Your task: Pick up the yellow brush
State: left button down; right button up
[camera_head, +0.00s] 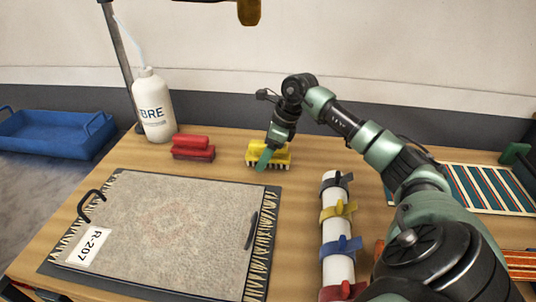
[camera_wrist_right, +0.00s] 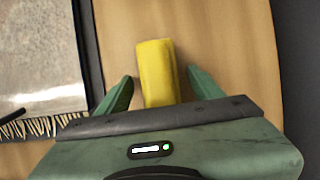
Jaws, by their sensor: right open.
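The yellow brush (camera_head: 254,159) lies on the wooden table, right of a red brush, with pale bristles along its lower edge in the head view. My right gripper (camera_head: 265,157) is over it and hides part of it. In the right wrist view the yellow brush (camera_wrist_right: 157,72) lies between the two green fingers of my right gripper (camera_wrist_right: 158,88). The fingers are open, with a gap visible on each side of the brush. My left gripper is not in view.
A red brush (camera_head: 193,148) and a white bottle (camera_head: 154,108) stand to the left. A rug sample (camera_head: 165,230) on a dark board fills the front left. A white roll with coloured straps (camera_head: 339,225) lies right of centre. A blue tray (camera_head: 50,135) sits far left.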

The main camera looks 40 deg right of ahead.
grip_shut()
jog(key=shift+r, duration=0.1)
jog(key=shift+r, duration=0.3)
notch_tip(320, 180, up, 9)
jog(key=shift+r, duration=0.2)
